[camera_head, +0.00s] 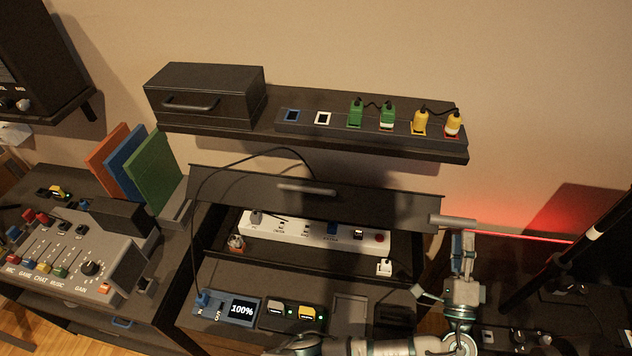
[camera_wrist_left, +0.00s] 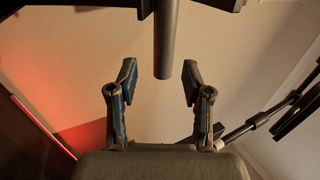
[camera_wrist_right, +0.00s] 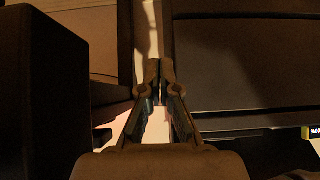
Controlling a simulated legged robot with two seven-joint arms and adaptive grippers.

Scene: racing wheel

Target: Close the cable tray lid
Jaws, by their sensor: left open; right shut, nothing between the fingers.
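The cable tray lid (camera_head: 370,207) is a long dark panel with a grey handle, standing raised and tilted at the back of the open cable tray (camera_head: 231,268). A grey rod (camera_head: 455,222) sticks out from the lid's right end. My left gripper (camera_head: 462,238) is just below this rod in the head view. In the left wrist view the open fingers are on either side of the rod (camera_wrist_left: 164,50), with gaps to it. My right gripper (camera_wrist_right: 160,65) is shut and empty in the right wrist view; the head view does not show it.
A white power strip (camera_head: 310,232) and a white plug (camera_head: 384,267) lie in the tray. A black cable (camera_head: 235,152) loops over the lid. A shelf (camera_head: 400,145) with green and yellow plugs is above. A mixer (camera_head: 75,250) stands left, a dark post (camera_head: 570,255) right.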

